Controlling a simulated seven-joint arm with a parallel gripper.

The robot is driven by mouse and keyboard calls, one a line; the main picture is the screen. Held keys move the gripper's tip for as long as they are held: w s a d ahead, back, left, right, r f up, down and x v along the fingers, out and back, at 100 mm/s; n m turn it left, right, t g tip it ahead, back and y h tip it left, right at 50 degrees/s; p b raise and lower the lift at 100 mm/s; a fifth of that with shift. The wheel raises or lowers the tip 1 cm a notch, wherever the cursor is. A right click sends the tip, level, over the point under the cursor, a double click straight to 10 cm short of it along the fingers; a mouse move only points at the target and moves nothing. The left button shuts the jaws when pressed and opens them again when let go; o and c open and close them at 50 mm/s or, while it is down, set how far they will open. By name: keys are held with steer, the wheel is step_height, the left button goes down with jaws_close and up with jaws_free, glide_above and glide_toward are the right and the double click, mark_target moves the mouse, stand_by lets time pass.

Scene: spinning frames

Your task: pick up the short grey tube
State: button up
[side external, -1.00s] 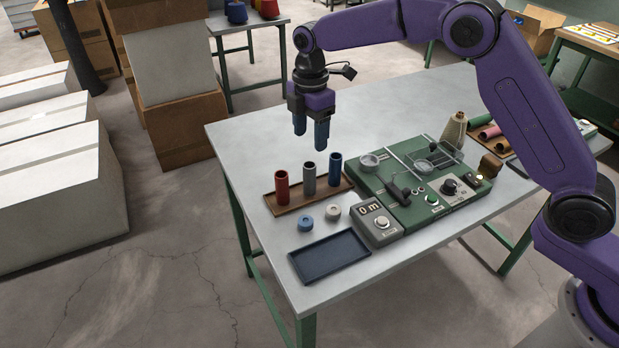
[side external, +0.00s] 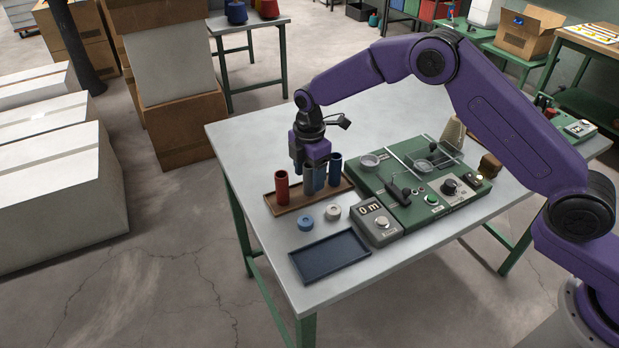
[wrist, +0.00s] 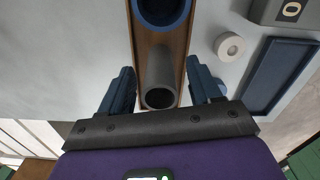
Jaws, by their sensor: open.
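The short grey tube (wrist: 160,70) stands upright in the brown tray (side external: 289,207), between a red tube (side external: 282,188) and a blue tube (side external: 335,170). In the wrist view, it lies between the two dark blue fingers of my gripper (wrist: 160,78), with a visible gap on each side. My gripper is open and points down, low over the tray. In the side view, my gripper (side external: 308,174) largely hides the grey tube. The blue tube's rim (wrist: 187,20) shows at the top of the wrist view.
The red and blue tubes stand close on either side. In front lie a blue ring (side external: 305,223), a pale ring (side external: 333,212) and an empty dark blue tray (side external: 330,256). A grey box with a display (side external: 377,222) and a green machine (side external: 410,190) stand to the right.

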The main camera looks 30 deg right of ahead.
steer(key=shift+f, duration=0.1)
steer(key=shift+c, duration=0.3)
steer(key=c, duration=1)
steer(key=shift+c, duration=0.2)
